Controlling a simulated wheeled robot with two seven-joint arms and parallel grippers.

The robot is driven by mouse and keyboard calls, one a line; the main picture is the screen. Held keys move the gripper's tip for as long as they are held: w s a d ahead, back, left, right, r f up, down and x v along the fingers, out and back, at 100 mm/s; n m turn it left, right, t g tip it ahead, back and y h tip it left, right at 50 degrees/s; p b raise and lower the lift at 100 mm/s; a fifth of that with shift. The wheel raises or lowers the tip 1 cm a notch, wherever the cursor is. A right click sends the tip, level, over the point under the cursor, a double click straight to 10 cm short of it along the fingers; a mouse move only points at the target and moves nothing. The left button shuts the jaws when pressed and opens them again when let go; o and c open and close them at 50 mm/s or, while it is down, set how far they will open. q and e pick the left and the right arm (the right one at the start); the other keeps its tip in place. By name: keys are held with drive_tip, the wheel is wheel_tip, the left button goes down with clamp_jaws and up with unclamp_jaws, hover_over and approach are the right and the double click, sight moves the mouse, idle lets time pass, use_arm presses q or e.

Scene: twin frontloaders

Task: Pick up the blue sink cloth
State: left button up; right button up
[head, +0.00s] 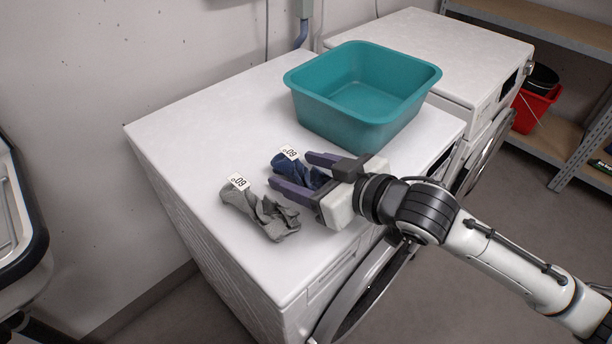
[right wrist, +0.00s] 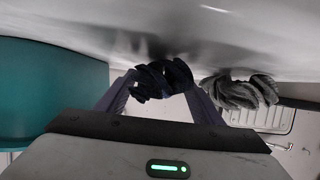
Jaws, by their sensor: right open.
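The blue sink cloth (head: 291,168) is a crumpled dark blue cloth with a white tag, lying on top of the near white machine. My right gripper (head: 296,174) is open, with one finger on each side of the cloth. In the right wrist view the cloth (right wrist: 162,78) shows between the tips of the right gripper (right wrist: 160,90). I cannot tell whether the fingers touch it. My left gripper is in neither view.
A grey tagged cloth (head: 262,212) lies left of the blue one, close to the nearer finger. A teal tub (head: 365,125) stands behind on the same white machine top (head: 200,130). A second white machine (head: 440,50) stands beyond. The machine's left end is clear.

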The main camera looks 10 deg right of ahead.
drive_tip(key=c, duration=1.2)
drive_tip(key=shift+r, duration=0.1)
